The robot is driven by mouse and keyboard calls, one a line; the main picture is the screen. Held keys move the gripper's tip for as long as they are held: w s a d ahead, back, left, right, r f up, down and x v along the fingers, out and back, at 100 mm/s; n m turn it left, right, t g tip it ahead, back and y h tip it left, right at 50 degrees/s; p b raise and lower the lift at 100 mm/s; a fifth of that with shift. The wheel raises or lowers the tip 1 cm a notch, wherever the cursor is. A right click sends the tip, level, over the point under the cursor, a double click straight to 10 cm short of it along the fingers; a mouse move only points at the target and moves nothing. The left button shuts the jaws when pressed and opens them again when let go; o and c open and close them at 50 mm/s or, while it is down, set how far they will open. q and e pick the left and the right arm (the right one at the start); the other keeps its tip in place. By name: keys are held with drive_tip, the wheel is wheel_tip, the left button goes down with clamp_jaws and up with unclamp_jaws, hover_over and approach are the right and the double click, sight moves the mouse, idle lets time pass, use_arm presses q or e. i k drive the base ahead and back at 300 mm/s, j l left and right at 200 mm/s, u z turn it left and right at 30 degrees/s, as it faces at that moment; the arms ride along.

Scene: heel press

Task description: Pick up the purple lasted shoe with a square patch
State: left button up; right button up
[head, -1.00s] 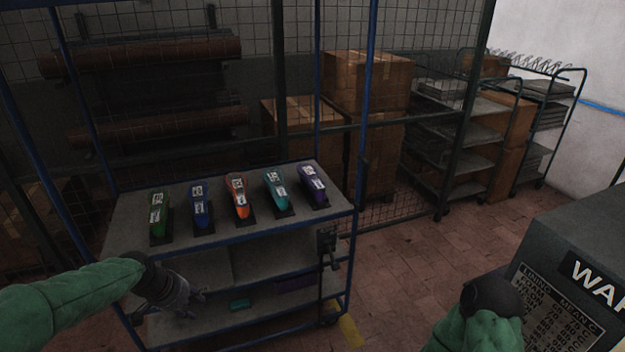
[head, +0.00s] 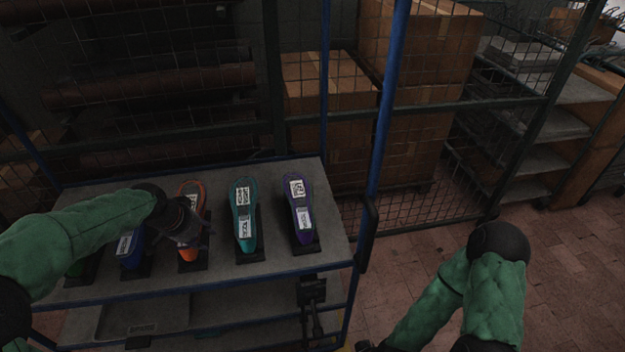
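The purple lasted shoe (head: 299,207) stands at the right end of a row on the grey top shelf of a blue-framed rack (head: 330,236). It has a square white patch near its far end and another white label nearer to me. My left gripper (head: 192,240) is above the orange shoe (head: 187,252), partly hiding it, left of the teal and purple shoes. I cannot make out its fingers clearly. My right gripper (head: 362,346) is barely visible at the bottom edge, right of the rack.
A teal shoe (head: 243,215) stands just left of the purple one. A blue shoe (head: 132,250) and a green shoe (head: 80,268) are partly hidden by my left arm.

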sight(296, 186)
drive_tip(key=i+l+u, duration=0.15)
drive_tip(key=i+l, duration=0.4)
drive_tip(key=i, duration=0.15)
drive_tip(key=i+l+u, duration=0.15)
drive_tip(key=l+u, duration=0.2)
drive_tip(key=l, duration=0.4)
drive_tip(key=l+u, duration=0.35)
drive_tip(key=l, duration=0.4)
drive_tip(key=l+u, duration=0.35)
drive_tip(key=l, duration=0.4)
